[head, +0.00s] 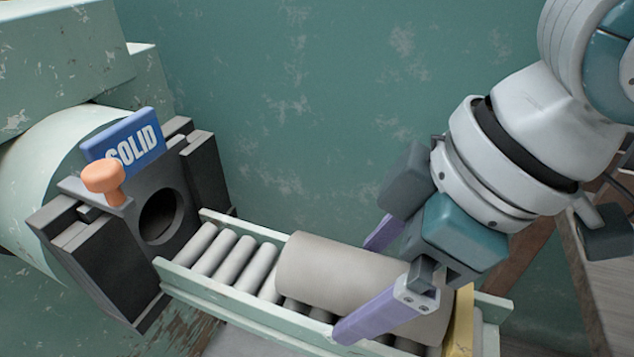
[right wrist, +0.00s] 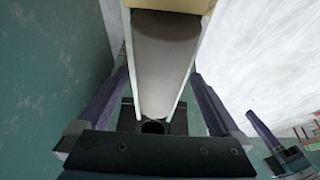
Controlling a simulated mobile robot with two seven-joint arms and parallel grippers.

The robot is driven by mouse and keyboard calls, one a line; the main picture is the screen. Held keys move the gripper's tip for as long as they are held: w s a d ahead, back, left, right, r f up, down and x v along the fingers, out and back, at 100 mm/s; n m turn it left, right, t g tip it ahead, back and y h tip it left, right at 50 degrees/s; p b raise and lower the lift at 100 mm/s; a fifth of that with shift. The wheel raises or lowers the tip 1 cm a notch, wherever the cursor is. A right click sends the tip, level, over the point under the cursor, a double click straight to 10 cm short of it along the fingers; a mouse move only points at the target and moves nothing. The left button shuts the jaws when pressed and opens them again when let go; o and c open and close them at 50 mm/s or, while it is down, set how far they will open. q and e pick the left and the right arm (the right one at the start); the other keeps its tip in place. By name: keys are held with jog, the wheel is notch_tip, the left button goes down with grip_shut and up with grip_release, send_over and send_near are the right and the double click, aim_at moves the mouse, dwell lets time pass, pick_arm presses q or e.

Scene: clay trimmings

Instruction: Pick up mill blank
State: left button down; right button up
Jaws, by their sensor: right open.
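The mill blank (head: 345,268) is a plain grey-beige cylinder lying on its side on a roller conveyor (head: 240,303). My right gripper (head: 360,286) is open, with one purple finger on the near side of the blank and the other partly hidden behind it. In the right wrist view the blank (right wrist: 165,65) lies lengthwise between the two spread fingers (right wrist: 160,78), with gaps visible on both sides. I cannot tell whether either finger touches it.
Left of the conveyor stands a pale green machine (head: 40,160) with a dark block (head: 130,205) that has a round hole, a blue SOLID sign (head: 125,144) and an orange knob (head: 103,180). A yellow stop (head: 460,322) closes the conveyor's right end. Bare rollers lie left of the blank.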

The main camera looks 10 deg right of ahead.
grip_shut()
dwell(0.8)
jog(key=shift+w+r, duration=0.1)
